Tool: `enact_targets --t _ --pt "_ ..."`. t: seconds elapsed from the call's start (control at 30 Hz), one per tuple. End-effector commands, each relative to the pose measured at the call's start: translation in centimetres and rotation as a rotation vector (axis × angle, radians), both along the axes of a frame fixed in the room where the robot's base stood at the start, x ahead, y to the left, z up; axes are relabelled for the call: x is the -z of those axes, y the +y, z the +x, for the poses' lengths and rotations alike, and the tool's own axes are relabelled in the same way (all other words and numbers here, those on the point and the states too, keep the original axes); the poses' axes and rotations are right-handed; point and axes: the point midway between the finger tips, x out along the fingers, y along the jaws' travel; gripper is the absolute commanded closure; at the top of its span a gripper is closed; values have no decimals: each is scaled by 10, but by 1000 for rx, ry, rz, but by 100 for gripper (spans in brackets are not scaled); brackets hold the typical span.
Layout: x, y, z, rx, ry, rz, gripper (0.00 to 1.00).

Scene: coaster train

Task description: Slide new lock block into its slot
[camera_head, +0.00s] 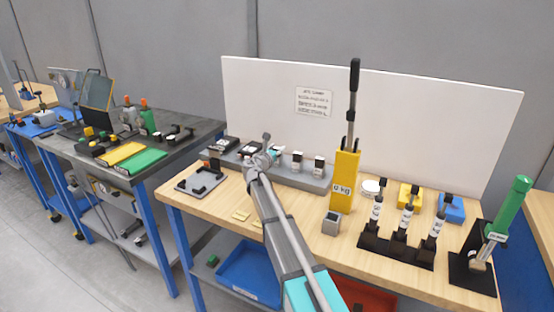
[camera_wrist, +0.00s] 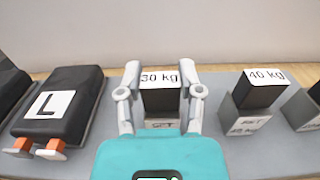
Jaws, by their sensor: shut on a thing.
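My gripper (camera_wrist: 160,80) is shut on a black block with a white "30 kg" label (camera_wrist: 160,77) on its top. The fingers stand on the block's left and right sides. Below the block's front face, part of a "SET" label (camera_wrist: 160,124) shows on a grey holder; my gripper hides much of it. I cannot tell whether the block is held above the holder or sits in it. To the right, a "40 kg" block (camera_wrist: 262,90) stands in its grey holder (camera_wrist: 245,120). In the head view my gripper (camera_head: 268,150) is over the grey rail (camera_head: 290,178).
A black L-marked block (camera_wrist: 60,103) with orange-and-white pegs lies left on the rail. In the head view, a yellow "0 kg" post (camera_head: 343,185) with a black lever stands right of my arm. A white board (camera_head: 420,125) stands behind.

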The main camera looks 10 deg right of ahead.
Motion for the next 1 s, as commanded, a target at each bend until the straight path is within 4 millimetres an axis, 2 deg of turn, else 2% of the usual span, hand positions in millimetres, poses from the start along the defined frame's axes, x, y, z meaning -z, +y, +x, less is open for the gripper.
enact_targets --t 0.03,0.07,0.1,0.57,0.77,1.0 --pt "0 0 0 0 0 0 93" --pt "0 0 0 0 0 0 99" --pt "0 0 0 0 0 0 100" --pt "-4 -1 0 1 0 0 100" --pt "-14 -1 0 0 0 0 100" --pt "-35 -1 0 0 0 0 100"
